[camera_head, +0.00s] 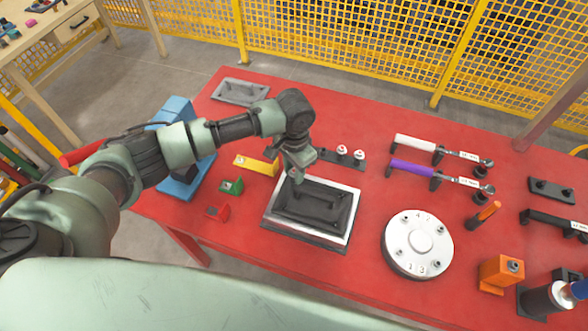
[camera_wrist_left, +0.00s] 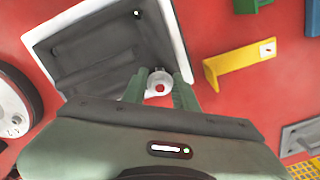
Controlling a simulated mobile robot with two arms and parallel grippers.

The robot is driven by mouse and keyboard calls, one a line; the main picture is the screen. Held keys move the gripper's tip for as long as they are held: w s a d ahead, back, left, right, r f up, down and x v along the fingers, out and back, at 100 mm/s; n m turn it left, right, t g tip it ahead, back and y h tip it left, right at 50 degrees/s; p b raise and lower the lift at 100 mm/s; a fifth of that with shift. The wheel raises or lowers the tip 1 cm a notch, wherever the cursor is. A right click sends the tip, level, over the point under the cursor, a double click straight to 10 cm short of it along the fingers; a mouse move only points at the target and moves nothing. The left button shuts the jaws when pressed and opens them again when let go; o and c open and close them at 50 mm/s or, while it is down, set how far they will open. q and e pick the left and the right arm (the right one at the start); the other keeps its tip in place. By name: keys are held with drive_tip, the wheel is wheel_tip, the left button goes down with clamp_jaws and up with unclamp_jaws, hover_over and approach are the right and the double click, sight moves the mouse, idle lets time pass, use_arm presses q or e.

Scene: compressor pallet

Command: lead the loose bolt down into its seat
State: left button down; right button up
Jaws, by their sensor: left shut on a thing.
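My left gripper (camera_head: 296,178) points down over the upper left corner of a white-rimmed tray with a dark recessed inside (camera_head: 352,212). The tray also shows in the left wrist view (camera_wrist_left: 65,35). The bolt is at the tray's near corner, by the rim. Its shank and the seat below are hidden, so I cannot tell whether it touches the seat. My right gripper is not in view.
A round white plate (camera_head: 421,244) lies right of the tray. A yellow bracket (camera_head: 262,164) and a green block (camera_head: 231,186) lie left of the gripper. A dark rack with white-headed pieces (camera_head: 350,160) is behind it. Torque wrenches (camera_head: 412,168) lie farther right.

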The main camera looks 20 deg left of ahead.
use_arm(q)
drive_tip(key=shift+f+b, duration=0.45)
drive_tip(key=shift+f, duration=0.9)
idle(0.4)
drive_tip(key=c, duration=1)
unclamp_jaws()
drive_tip(key=shift+s+f, duration=0.1)
wheel_tip(320, 180, up, 8)
drive_tip(key=shift+b, duration=0.65)
drive_tip(key=shift+a, duration=0.1)
